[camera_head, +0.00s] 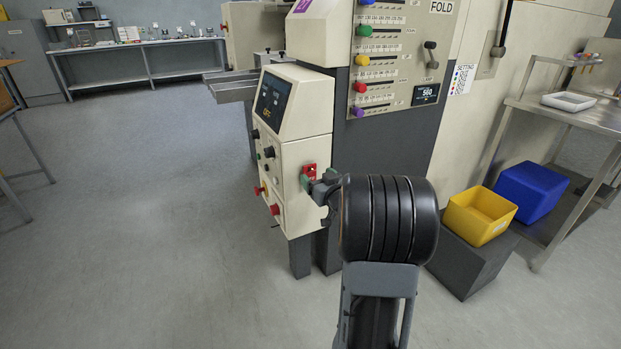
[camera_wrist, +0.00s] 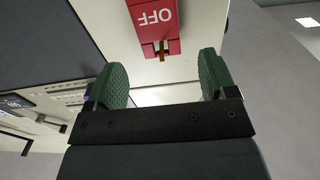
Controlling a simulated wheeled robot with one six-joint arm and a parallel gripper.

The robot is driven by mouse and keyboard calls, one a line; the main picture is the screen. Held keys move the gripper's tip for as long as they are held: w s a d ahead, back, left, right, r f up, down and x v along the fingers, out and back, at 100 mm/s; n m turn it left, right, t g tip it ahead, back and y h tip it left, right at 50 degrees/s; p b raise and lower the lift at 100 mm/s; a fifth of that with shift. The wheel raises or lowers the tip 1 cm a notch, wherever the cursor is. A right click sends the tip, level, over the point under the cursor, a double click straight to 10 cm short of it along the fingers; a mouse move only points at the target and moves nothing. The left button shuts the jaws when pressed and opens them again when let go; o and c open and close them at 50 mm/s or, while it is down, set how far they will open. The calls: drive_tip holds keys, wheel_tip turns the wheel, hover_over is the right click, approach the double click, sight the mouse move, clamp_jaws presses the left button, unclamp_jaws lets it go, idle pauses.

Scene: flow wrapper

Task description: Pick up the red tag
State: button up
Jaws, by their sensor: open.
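The red tag (camera_head: 310,170) shows at the right edge of the cream control cabinet's front in the head view. In the wrist view the red tag (camera_wrist: 154,24) has white letters reading OFF, upside down, and a small brass-coloured piece at its lower edge. My gripper (camera_wrist: 165,82) has green ridged finger pads, spread apart and empty. The tag is beyond the fingertips, roughly between them, and not gripped. In the head view my gripper (camera_head: 308,182) is right at the tag, partly hidden by my own wrist.
The control cabinet (camera_head: 305,110) carries a screen, knobs and red buttons. To its right, a panel (camera_head: 402,55) has coloured knobs. A yellow bin (camera_head: 478,215) and a blue bin (camera_head: 531,190) stand right of my arm beside a metal table (camera_head: 585,115).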

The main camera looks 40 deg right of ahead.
sight(311, 172)
drive_tip(key=w, duration=0.1)
drive_tip(key=w+b, duration=0.1)
drive_tip(key=w, duration=0.1)
drive_tip(key=shift+w+d+f, duration=0.2)
drive_tip(key=shift+w, duration=0.05)
drive_tip(key=shift+w+d+r+b, duration=0.1)
drive_tip(key=shift+w+b, duration=0.25)
drive_tip(key=shift+w, duration=0.2)
drive_tip(key=c, duration=1)
drive_tip(key=shift+r, duration=0.1)
